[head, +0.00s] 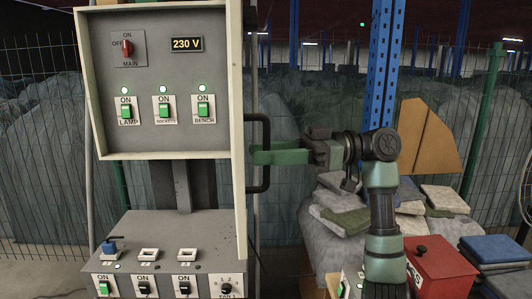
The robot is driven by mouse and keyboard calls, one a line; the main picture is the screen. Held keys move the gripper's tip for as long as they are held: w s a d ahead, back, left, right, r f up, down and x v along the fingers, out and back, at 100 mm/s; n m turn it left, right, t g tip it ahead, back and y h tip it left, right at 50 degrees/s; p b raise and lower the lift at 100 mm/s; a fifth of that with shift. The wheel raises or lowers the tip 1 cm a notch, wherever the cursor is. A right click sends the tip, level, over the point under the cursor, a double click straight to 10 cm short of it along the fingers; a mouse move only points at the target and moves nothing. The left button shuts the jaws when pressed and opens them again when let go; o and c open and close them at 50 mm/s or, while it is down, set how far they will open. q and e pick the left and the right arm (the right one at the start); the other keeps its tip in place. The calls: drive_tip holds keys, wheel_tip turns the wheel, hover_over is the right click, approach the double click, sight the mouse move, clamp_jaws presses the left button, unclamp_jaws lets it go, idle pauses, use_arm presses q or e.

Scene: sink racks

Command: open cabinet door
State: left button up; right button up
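The grey cabinet (185,75) hangs at left with its front open, showing a red main switch, a 230 V display and green lit switches. Its pale door (239,200) stands swung out, seen nearly edge-on along the cabinet's right side. A black bar handle (265,182) sticks out from the door's right face. My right gripper (266,153) reaches in from the right, its green fingers across the middle of the handle. The overlap hides whether the fingers are closed on the bar. My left gripper is not in view.
A sloped grey switch console (165,228) stands below the cabinet. A blue post (382,65) and a wire fence rise behind. Folded cloths (445,198), a red box (438,268) and a blue stack (497,250) lie at lower right.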

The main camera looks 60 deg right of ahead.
drive_tip(key=b+v, duration=0.2)
drive_tip(key=v, duration=0.6)
drive_tip(key=shift+w, duration=0.1)
idle(0.7)
